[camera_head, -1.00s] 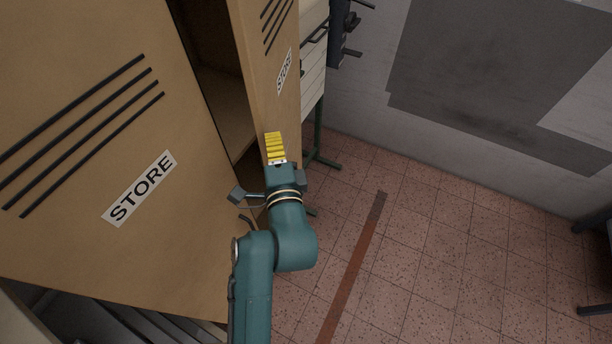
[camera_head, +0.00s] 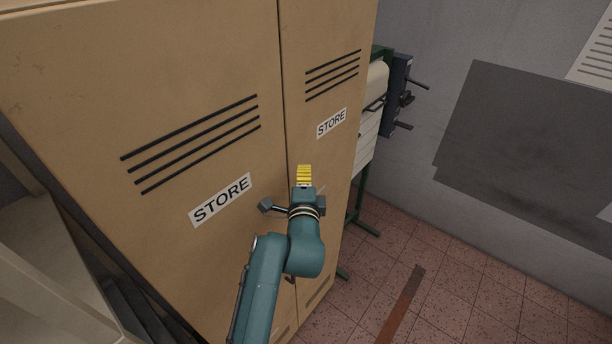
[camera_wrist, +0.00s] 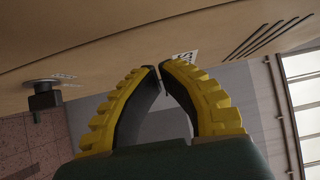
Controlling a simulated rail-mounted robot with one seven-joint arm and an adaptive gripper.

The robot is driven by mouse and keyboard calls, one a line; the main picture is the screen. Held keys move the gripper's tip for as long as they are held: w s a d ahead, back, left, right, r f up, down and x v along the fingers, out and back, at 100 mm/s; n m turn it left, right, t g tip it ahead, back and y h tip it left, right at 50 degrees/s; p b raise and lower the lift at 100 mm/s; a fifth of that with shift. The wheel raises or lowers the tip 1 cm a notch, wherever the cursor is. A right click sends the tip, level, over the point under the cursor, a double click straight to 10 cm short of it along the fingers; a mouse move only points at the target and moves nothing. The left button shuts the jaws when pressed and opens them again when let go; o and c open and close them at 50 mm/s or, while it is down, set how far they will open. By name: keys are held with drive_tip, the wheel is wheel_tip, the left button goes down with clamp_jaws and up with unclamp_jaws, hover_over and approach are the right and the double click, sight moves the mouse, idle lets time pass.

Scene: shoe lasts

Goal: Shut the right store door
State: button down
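The right store door (camera_head: 340,80) is a tan panel with dark slots and a STORE label. It looks flush or almost flush with the left store door (camera_head: 200,70), with only a thin dark seam between them. My gripper (camera_head: 304,170) is in front of the right door, near the seam. In the wrist view the yellow fingers (camera_wrist: 159,72) meet at the tips and hold nothing. The door face (camera_wrist: 110,45) spans the top of that view, close to the fingertips; I cannot tell whether they touch it. A dark knob on a grey plate (camera_wrist: 45,96) shows at left.
A green-framed stand with white drawers (camera_head: 368,125) and a dark blue unit with levers (camera_head: 398,95) stand right of the cabinet. A grey wall lies behind. The tiled floor (camera_head: 450,290) at lower right is clear. Pale shelving (camera_head: 50,260) is at lower left.

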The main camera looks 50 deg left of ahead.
drive_tip(key=d+b, duration=0.2)
drive_tip(key=d, duration=0.3)
drive_tip(key=s+a, duration=0.4)
drive_tip(key=s, duration=0.1)
drive_tip(key=s+a, duration=0.2)
drive_tip(key=shift+s+f+b, duration=0.1)
drive_tip(key=shift+s+b, duration=0.2)
drive_tip(key=shift+s, duration=0.05)
drive_tip(key=shift+s+a, duration=0.15)
drive_tip(key=shift+s, duration=0.05)
